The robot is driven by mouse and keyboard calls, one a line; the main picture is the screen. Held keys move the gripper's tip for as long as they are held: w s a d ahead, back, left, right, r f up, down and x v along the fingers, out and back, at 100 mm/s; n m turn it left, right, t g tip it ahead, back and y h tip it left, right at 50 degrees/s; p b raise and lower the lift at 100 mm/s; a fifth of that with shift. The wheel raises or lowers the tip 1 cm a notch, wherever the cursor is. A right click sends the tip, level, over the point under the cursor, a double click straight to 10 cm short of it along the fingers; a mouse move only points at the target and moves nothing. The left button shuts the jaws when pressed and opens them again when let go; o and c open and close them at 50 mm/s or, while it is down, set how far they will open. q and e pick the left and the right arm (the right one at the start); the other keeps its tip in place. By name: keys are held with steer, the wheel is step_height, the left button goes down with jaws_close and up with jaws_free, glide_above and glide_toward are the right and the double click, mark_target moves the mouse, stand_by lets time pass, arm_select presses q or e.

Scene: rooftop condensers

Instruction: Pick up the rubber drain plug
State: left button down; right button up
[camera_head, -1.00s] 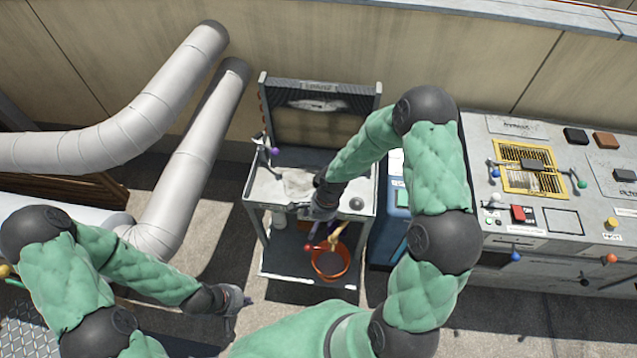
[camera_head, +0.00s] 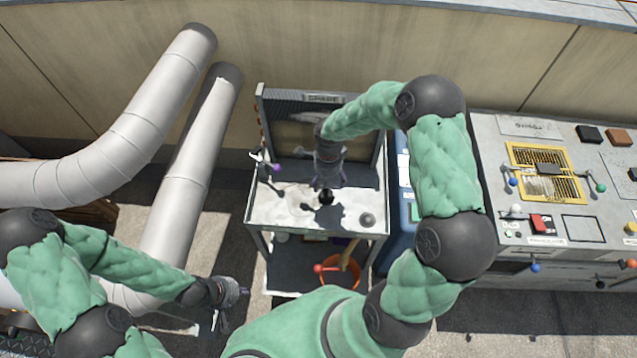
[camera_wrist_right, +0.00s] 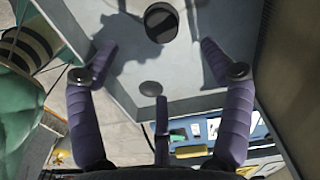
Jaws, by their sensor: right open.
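The rubber drain plug looks to be the black round piece (camera_head: 326,197) on the pale top of the wheeled stand (camera_head: 290,213). In the right wrist view the plug (camera_wrist_right: 162,22) is near the top edge, beyond and between my spread fingers. My right gripper (camera_head: 328,185) points down just above and behind the plug, partly hiding it. In its wrist view the right gripper (camera_wrist_right: 158,50) is open and empty. My left gripper (camera_head: 236,293) hangs low at the left, away from the stand; its fingers are too small to read.
A grey disc (camera_head: 367,220) lies at the top's front right. An upright back panel (camera_head: 300,105) rises behind. A purple-knobbed lever (camera_head: 270,166) stands at the left edge. An orange bucket (camera_head: 340,273) is below. A control bench (camera_head: 560,215) stands right, pale ducts (camera_head: 180,150) left.

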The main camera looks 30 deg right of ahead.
mark_target(326, 194)
steer(key=shift+w+f, duration=0.2)
steer(key=shift+w, duration=0.25)
steer(key=shift+w+f, duration=0.15)
steer(key=shift+f, duration=0.2)
steer(key=f, duration=0.1)
steer(key=f+b, duration=0.1)
steer(key=f, duration=0.3)
steer(key=shift+s+b, duration=0.25)
steer(key=shift+b, duration=0.05)
step_height(326, 194, down, 5)
steer(key=shift+s+r+b, duration=0.1)
steer(key=shift+s+b, duration=0.05)
steer(key=shift+b, duration=0.65)
arm_select(q)
steer(key=f, duration=0.3)
steer(key=shift+w, duration=0.4)
arm_select(e)
steer(key=c, duration=1.3)
steer(key=shift+r, duration=0.1)
steer(key=shift+c, duration=0.2)
